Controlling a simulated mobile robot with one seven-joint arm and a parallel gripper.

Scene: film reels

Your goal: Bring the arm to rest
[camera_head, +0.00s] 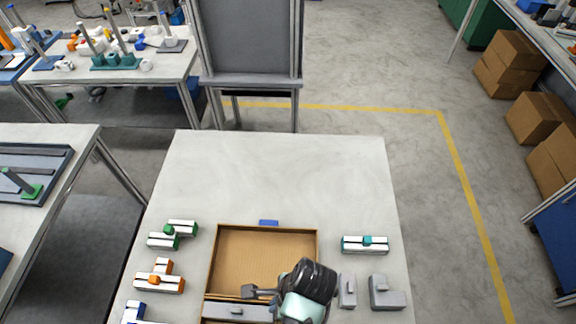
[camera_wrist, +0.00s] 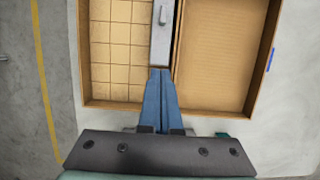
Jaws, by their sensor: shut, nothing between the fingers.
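My gripper (camera_wrist: 160,75) has its two blue fingers together, with nothing between them. In the head view, my gripper (camera_head: 252,292) is over the near part of a wooden-rimmed tray (camera_head: 213,262), partly hidden by my wrist. The tray also shows in the wrist view (camera_wrist: 262,72). A grey bar with a small knob (camera_wrist: 163,30) lies in the tray between a gridded side and a plain brown side. It also shows in the head view (camera_head: 228,312). The fingertips overlap the bar's end in the wrist view; I cannot tell whether they touch it.
White blocks with green (camera_head: 172,234), orange (camera_head: 160,279) and teal (camera_head: 365,244) parts lie beside the tray. Two grey pieces (camera_head: 347,291) (camera_head: 387,293) lie to the right. The far part of the table (camera_head: 280,170) is clear. Another table (camera_head: 60,135) stands at left.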

